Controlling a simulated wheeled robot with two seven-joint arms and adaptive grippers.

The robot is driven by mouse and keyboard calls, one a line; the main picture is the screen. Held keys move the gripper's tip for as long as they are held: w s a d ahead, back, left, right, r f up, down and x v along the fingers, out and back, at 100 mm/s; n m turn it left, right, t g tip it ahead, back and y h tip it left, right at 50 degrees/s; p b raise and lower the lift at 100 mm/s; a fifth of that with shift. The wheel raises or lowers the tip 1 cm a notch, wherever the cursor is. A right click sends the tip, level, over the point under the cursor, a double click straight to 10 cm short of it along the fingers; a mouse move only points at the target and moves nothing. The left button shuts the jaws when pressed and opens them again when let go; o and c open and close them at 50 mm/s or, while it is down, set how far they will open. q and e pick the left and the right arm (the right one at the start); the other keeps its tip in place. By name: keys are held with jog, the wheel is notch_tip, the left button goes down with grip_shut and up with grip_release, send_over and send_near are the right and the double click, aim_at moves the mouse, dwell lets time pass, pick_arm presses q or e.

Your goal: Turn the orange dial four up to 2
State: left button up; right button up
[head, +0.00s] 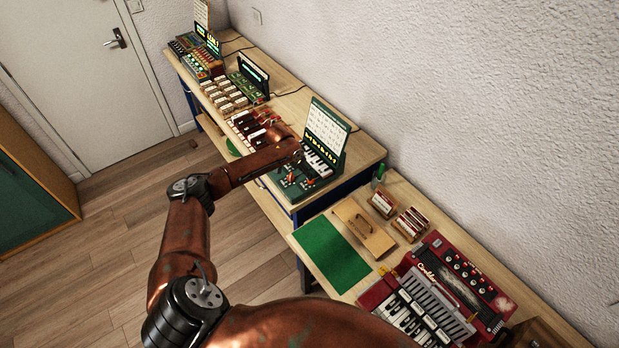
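A green keyboard device (331,130) with an upright lit panel, a chart above and small piano keys stands at the right end of the far table. Small orange spots (290,178) show on its front deck; they look like dials, but their numbers and pointers are too small to read. My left arm reaches over the table from the left, and my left gripper (296,183) is low at this deck, among the orange spots. Its fingers are dark and tiny here, so I cannot tell whether they are open, shut or touching a dial. My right gripper is out of view.
Left of the device are red-and-white keys (247,125), cream blocks (225,95) and another green panel device (249,82). On the nearer table lie a green mat (331,254), a wooden board with a handle (363,228) and a red accordion (462,283). A wall runs behind.

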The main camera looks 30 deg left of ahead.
pick_arm(q)
jog(key=x, duration=0.6)
jog(key=shift+w+f, duration=0.1)
jog(key=shift+f, duration=0.25)
jog(key=shift+d, duration=0.1)
jog(key=shift+c, duration=0.3)
grip_shut()
